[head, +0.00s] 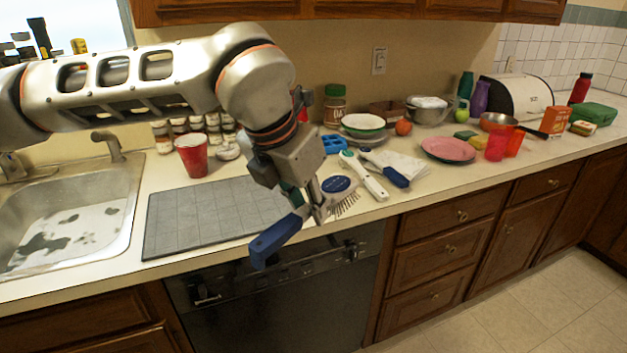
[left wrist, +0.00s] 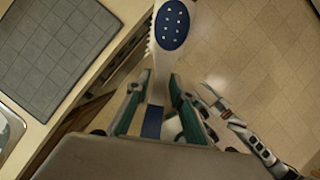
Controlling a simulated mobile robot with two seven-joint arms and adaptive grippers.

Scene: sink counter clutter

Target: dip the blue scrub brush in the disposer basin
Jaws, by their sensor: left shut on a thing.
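My left gripper (head: 308,203) is shut on the blue scrub brush, above the front edge of the counter. The brush's blue handle (head: 275,240) points down and to the left. Its oval blue-backed head (head: 336,184) and bristles (head: 346,205) are on the right of the fingers. In the left wrist view the brush head (left wrist: 172,25) extends away beyond the fingers, with the blue handle (left wrist: 152,122) between them. The sink basin (head: 70,235) is at the far left, with dark patches on its bottom; the brush is well to its right.
A grey mat (head: 205,215) lies between sink and brush. A red cup (head: 192,155) and jars stand behind it. A faucet (head: 107,145) rises behind the basin. A white-handled brush (head: 365,176) and a blue-handled utensil (head: 385,168) lie on the counter. A jointed part of mine (left wrist: 245,132) shows in the wrist view.

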